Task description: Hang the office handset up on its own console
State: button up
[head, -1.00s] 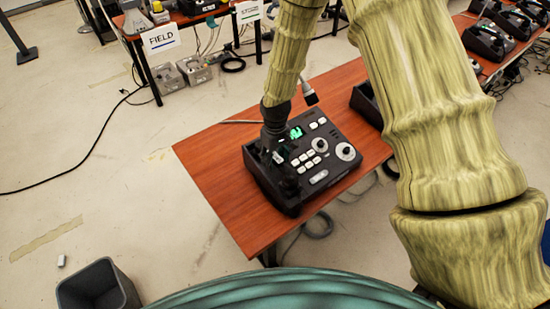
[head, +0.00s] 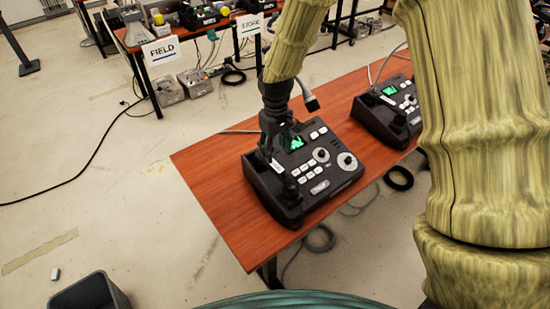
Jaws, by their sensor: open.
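A black desk console (head: 318,160) with a green screen, white keys and round dials stands on the red-brown table. A dark handset (head: 288,187) appears to lie along its left side, partly hidden by my gripper. I cannot tell whether it is fully seated. My gripper (head: 267,152) is open and points down at the upper left of this console, around or just above the handset's far end. Whether it touches the handset is unclear. A second similar console (head: 388,108) stands to the right with a dark handset (head: 396,122) along its left side. I cannot read which console is the office one.
The red-brown table (head: 215,170) is bare at its left end. A cable with a dark plug (head: 311,103) hangs beside my wrist. Tables behind carry more phones and the signs FIELD (head: 162,50) and STORE (head: 249,25). A grey bin (head: 90,295) stands on the floor at lower left.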

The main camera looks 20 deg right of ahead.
jog(key=shift+r+b, duration=0.3)
jog(key=shift+r, duration=1.2)
